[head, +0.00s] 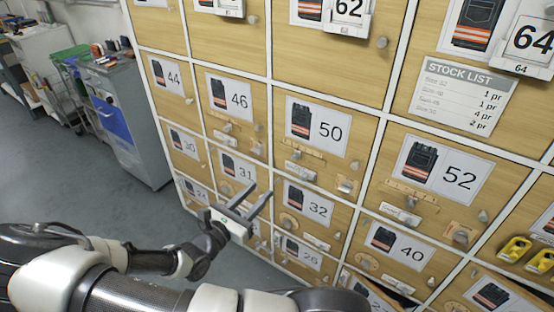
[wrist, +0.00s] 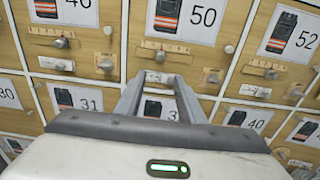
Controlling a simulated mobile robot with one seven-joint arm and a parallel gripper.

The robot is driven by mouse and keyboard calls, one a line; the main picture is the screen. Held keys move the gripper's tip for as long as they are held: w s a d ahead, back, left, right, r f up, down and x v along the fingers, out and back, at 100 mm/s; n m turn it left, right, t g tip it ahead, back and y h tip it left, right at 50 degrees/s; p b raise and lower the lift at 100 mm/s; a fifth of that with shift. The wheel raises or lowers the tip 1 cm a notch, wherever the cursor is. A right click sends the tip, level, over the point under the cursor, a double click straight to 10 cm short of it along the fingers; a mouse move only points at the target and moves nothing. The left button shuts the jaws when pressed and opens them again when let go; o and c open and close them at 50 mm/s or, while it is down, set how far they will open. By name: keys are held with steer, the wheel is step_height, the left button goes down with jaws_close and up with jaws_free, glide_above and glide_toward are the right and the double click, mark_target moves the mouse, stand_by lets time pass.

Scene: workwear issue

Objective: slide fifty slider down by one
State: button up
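The fifty door carries a label reading 50 (head: 318,128), which also shows in the wrist view (wrist: 187,20). Below the label is a pale wooden strip with a small grey slider knob (wrist: 160,56); in the head view the slider (head: 296,156) is small and its exact setting is unreadable. A white plate sits under the strip. My gripper (head: 262,190) is open and empty, its two fingers apart and pointing towards the cabinet, low and left of the fifty slider. In the wrist view my gripper (wrist: 159,79) has its fingertips just below the slider, apparently not touching it.
Neighbouring doors 46 (head: 230,93), 52 (head: 444,167) and 32 (head: 305,203) carry similar strips, plates or round knobs. A grey door knob (head: 345,186) projects at the fifty door's lower right. A stock list (head: 463,95) hangs at upper right. Clear floor (head: 90,185) lies left.

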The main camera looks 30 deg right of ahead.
mark_target(293, 158)
steer(key=b+x, duration=0.1)
steer(key=x, duration=1.6)
steer(key=shift+d, duration=0.15)
jaws_close()
